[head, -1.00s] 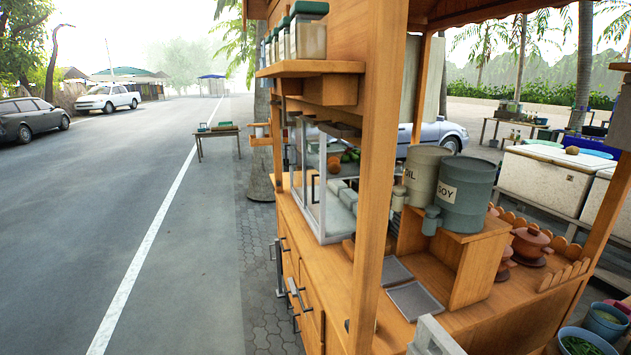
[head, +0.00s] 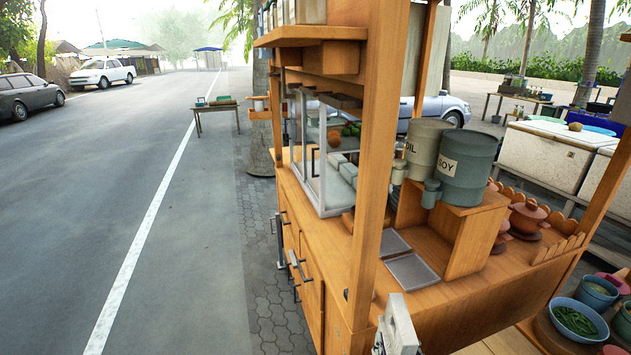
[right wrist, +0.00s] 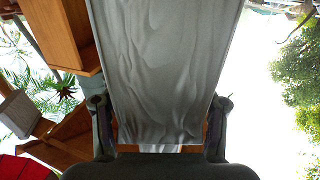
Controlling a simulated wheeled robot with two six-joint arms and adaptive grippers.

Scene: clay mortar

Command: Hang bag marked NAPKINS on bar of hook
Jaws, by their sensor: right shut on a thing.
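A grey, creased cloth bag (right wrist: 155,60) fills the middle of the right wrist view, between the two dark fingers of my right gripper (right wrist: 160,103). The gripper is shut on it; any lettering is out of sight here. In the head view, a pale object with dark marks (head: 398,326) at the lower middle, in front of the cart's post, may be part of the bag; I cannot read it. My left gripper is not in view. Metal bar-like fittings (head: 297,266) are on the cart's drawer side; I cannot tell whether one is the hook.
The wooden cart (head: 335,285) has an upright post (head: 376,150) close behind the pale object. OIL (head: 425,150) and SOY (head: 465,168) drums, metal trays (head: 411,271) and a bowl of greens (head: 577,318) stand to the right.

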